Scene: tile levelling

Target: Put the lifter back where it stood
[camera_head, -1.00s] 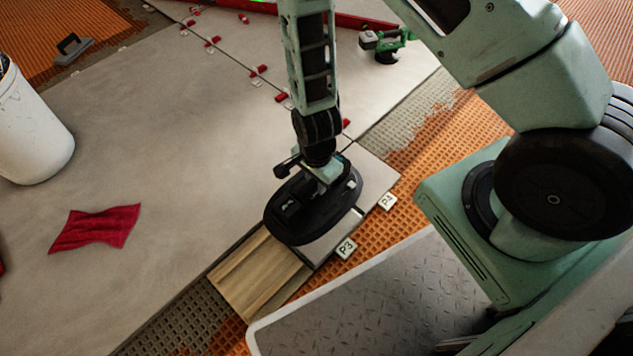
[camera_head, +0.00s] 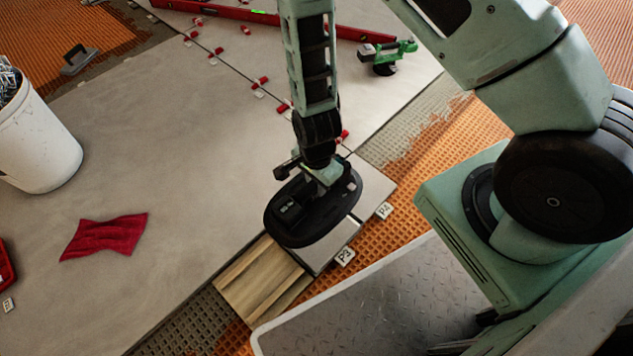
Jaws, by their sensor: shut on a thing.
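The lifter (camera_head: 285,222) is a black oval pad with a handle and a control block on top. My gripper (camera_head: 322,172) is shut on its handle, pointing down from above. The lifter is over a pale grey tile (camera_head: 330,252) between the small P3 (camera_head: 344,257) and P4 (camera_head: 383,210) labels and covers much of it. I cannot tell whether its pad touches the tile.
A wooden board (camera_head: 258,280) lies just left of the lifter. A red cloth (camera_head: 103,234) and a white bucket (camera_head: 38,135) are on the grey floor at left. A green tool (camera_head: 388,52), red clips and a long red level (camera_head: 240,12) are at the back.

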